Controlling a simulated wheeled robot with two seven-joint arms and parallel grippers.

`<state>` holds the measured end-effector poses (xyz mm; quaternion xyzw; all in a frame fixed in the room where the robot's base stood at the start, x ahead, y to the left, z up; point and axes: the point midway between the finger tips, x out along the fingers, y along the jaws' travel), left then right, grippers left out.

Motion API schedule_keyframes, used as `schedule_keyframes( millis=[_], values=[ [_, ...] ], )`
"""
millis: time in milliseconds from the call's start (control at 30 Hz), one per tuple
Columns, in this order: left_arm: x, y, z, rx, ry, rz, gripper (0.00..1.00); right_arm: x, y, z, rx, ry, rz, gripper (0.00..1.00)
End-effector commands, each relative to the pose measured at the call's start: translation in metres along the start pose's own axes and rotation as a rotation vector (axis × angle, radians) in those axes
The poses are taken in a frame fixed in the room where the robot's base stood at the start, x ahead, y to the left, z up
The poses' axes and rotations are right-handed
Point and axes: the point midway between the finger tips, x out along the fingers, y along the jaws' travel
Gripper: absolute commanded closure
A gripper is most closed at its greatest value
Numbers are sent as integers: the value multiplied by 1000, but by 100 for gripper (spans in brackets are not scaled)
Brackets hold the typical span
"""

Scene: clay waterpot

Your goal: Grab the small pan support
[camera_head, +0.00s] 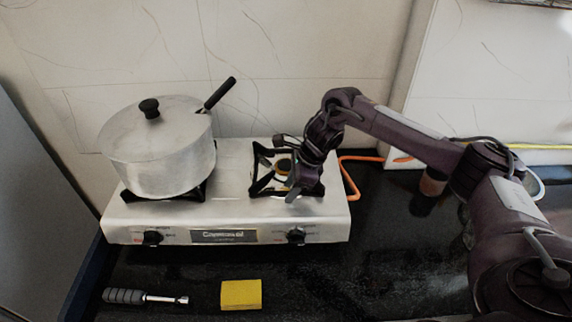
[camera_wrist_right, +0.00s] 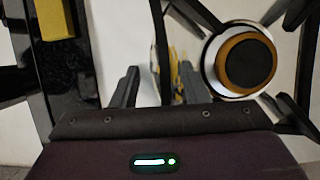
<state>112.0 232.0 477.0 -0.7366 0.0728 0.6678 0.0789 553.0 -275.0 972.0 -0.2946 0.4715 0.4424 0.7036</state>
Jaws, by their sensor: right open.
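The small pan support (camera_head: 262,183) is a black metal frame with several prongs. It sits around the right burner (camera_head: 283,167) of the silver stove (camera_head: 225,218). My right gripper (camera_head: 292,192) is over the front part of this support, coming in from the right. In the right wrist view its fingers (camera_wrist_right: 157,88) are apart, and a black bar of the pan support (camera_wrist_right: 160,45) shows between them. The round burner (camera_wrist_right: 246,64) lies to the right there. Whether the fingers touch the bar is not clear. My left gripper is not in view.
A lidded metal pot (camera_head: 158,160) with a black handle stands on the left burner. A yellow sponge (camera_head: 241,294) and a grey-handled tool (camera_head: 143,297) lie on the black counter (camera_head: 330,285) in front. An orange hose (camera_head: 350,180) runs behind the stove's right side. A dark bottle (camera_head: 428,190) stands farther right.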

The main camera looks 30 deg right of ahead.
Motion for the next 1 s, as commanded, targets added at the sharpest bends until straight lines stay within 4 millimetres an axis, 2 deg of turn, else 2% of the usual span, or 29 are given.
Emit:
schedule_keyframes(
  millis=[233, 567, 1000],
  values=[
    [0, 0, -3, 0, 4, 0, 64, 3, 0, 0, -1, -1, -2, 59],
    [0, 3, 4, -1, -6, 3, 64, 2, 0, 0, 0, -1, -2, 100],
    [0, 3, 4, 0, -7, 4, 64, 1, -2, 2, -2, -4, -5, 100]
  ],
)
